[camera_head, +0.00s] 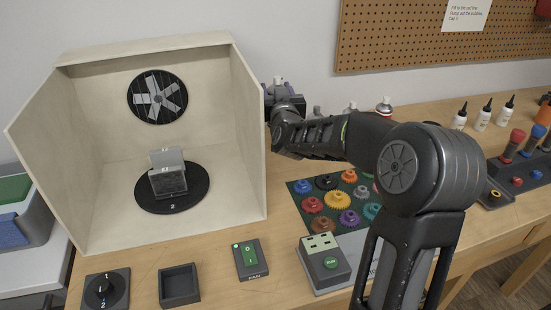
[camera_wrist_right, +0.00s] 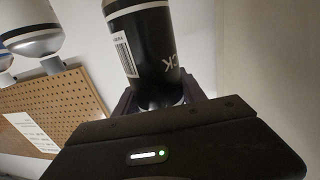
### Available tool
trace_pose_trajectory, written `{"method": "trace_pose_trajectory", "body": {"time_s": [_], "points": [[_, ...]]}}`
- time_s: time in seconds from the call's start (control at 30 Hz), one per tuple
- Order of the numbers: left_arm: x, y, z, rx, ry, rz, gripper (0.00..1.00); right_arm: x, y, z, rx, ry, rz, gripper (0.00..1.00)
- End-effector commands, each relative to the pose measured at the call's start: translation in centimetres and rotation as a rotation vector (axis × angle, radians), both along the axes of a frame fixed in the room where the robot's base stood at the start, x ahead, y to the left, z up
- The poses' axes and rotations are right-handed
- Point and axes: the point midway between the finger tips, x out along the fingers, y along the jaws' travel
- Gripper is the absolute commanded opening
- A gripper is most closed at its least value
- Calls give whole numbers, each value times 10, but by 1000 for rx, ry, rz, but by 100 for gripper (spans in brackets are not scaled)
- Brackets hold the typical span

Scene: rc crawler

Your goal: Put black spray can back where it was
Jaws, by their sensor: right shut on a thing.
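The black spray can (camera_wrist_right: 143,48), with a barcode and white letters ending in "CK", fills the middle of the right wrist view. My right gripper (camera_wrist_right: 160,100) is shut on it. In the head view my right gripper (camera_head: 287,103) is just right of the spray booth's right wall, and my own arm and gripper hide most of the can. Other spray cans stand behind my arm, one with a red band (camera_head: 384,106); only their tops show. My left gripper is in neither view.
The spray booth (camera_head: 249,150) holds a fan (camera_head: 157,97) and a turntable (camera_head: 150,201) with a grey part on it. A mat of coloured gears (camera_head: 335,200), switch boxes and an empty square tray (camera_head: 179,286) lie in front. White bottles (camera_head: 482,116) stand at right.

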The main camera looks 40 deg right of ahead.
Motion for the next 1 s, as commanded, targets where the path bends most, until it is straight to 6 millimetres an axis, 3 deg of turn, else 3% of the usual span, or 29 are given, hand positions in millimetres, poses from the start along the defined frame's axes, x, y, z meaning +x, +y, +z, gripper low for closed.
{"method": "trace_pose_trajectory", "body": {"time_s": [0.27, 0.7, 1.0], "points": [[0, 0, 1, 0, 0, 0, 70, 0, 0, 0, 0, -1, 0, 0], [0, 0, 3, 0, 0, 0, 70, 0, 0, -60, 0, 1, 0, 0], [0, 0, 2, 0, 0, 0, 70, 0, 0, -62, -1, -2, 0, 0]]}}
